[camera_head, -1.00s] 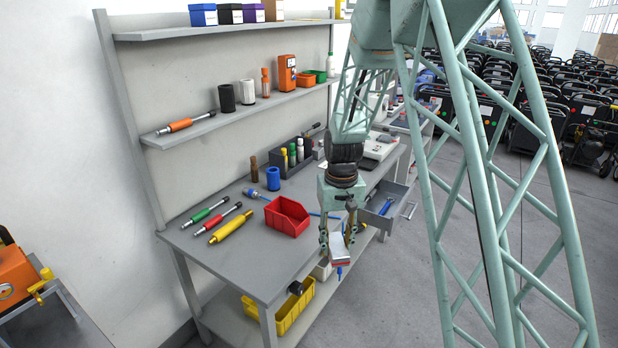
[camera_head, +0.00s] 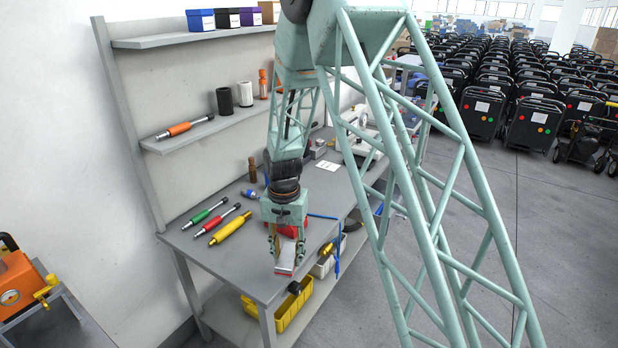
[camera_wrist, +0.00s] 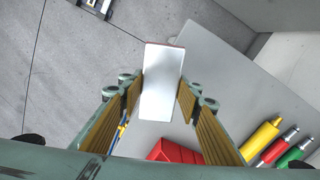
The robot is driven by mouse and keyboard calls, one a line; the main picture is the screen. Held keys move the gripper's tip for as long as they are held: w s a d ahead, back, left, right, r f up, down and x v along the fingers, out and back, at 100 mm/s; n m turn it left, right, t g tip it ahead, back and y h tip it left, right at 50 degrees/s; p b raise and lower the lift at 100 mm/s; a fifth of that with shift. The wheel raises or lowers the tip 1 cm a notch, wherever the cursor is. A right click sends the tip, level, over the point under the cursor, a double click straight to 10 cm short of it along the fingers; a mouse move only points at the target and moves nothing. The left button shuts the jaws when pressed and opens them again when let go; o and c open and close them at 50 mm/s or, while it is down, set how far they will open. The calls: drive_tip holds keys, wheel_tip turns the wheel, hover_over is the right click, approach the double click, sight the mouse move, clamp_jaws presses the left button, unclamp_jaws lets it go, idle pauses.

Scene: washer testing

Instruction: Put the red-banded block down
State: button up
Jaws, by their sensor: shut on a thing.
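The red-banded block (camera_head: 284,262) is a white block with a red edge. My gripper (camera_head: 286,253) is shut on it and holds it above the front edge of the workbench (camera_head: 215,262). In the wrist view the block (camera_wrist: 162,88) sits between the two fingers, its pale broad face toward the camera and a red line at its far end. Behind it, that view shows the bench edge, with floor to the left. The height of the gap below the block cannot be judged.
A red bin (camera_wrist: 177,152) is close behind my gripper on the bench. Yellow (camera_head: 231,226), red (camera_head: 217,219) and green (camera_head: 203,212) handled tools lie to its left. A yellow bin (camera_head: 292,308) is on the lower shelf. The bench's near left part is clear.

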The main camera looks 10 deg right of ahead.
drive_tip(key=s+a+m+p, duration=0.1)
drive_tip(key=a, duration=0.4)
drive_tip(key=s+a+f+m+p, duration=0.1)
drive_tip(key=a, duration=0.4)
drive_tip(key=s+a+f+m+p, duration=0.1)
drive_tip(key=a+m, duration=0.1)
drive_tip(key=a, duration=0.2)
drive_tip(key=shift+a, duration=0.4)
drive_tip(key=p, duration=0.2)
hover_over(260, 255)
drive_tip(key=s, duration=0.1)
drive_tip(key=shift+a+f, duration=0.1)
drive_tip(key=shift+f, duration=0.6)
drive_tip(key=shift+w, duration=0.2)
drive_tip(key=shift+w+d+f, duration=0.1)
drive_tip(key=shift+w+d, duration=0.1)
drive_tip(key=shift+f, duration=1.65)
drive_tip(key=shift+f, duration=0.2)
